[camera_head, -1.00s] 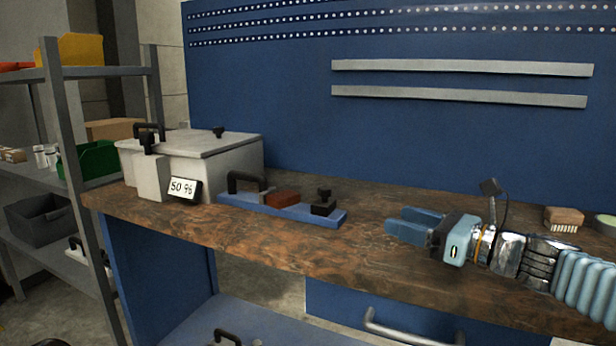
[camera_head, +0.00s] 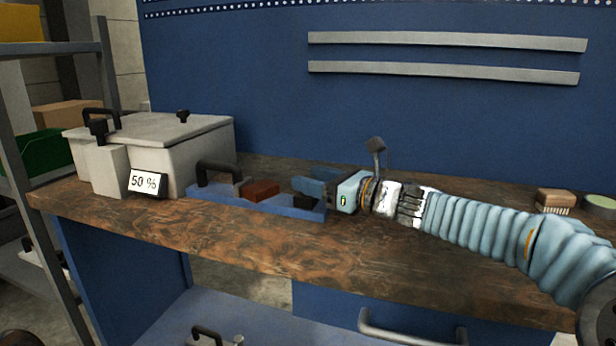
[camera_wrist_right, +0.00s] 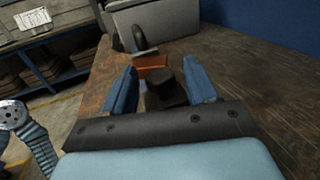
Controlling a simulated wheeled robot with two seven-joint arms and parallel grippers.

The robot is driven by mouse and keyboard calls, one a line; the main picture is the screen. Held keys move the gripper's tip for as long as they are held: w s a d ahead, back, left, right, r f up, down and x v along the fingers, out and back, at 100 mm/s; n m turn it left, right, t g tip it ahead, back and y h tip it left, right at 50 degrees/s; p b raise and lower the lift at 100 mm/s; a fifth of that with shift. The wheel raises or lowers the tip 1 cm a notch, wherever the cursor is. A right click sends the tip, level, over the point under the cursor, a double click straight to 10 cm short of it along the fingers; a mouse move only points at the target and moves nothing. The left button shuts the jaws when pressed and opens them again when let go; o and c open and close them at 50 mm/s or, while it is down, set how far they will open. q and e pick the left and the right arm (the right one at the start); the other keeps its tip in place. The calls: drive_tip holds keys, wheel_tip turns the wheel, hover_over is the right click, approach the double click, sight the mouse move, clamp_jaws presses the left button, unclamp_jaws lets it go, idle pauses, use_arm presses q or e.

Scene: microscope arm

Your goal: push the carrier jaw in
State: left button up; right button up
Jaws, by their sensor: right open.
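The blue carrier (camera_head: 278,208) lies on the wooden bench, with a black handle (camera_head: 216,170) at its left end. A red-brown block (camera_head: 260,190) sits in its middle; it also shows in the right wrist view (camera_wrist_right: 153,66). A black jaw piece with a knob (camera_wrist_right: 164,88) stands at the carrier's right end. My right gripper (camera_head: 312,182) is open, coming from the right, with its two blue fingers on either side of the black jaw piece. Whether the fingers touch it I cannot tell. In the head view the fingers partly hide the black piece. My left gripper is not in view.
A grey lidded box (camera_head: 185,145) with a "50 %" display (camera_head: 147,183) stands left of the carrier. A brush (camera_head: 555,201) and a round green-topped tin (camera_head: 600,205) lie at the right. The bench front (camera_head: 330,255) is clear. A blue wall rises behind.

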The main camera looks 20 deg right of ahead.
drive_tip(key=shift+x, duration=0.8)
clamp_jaws()
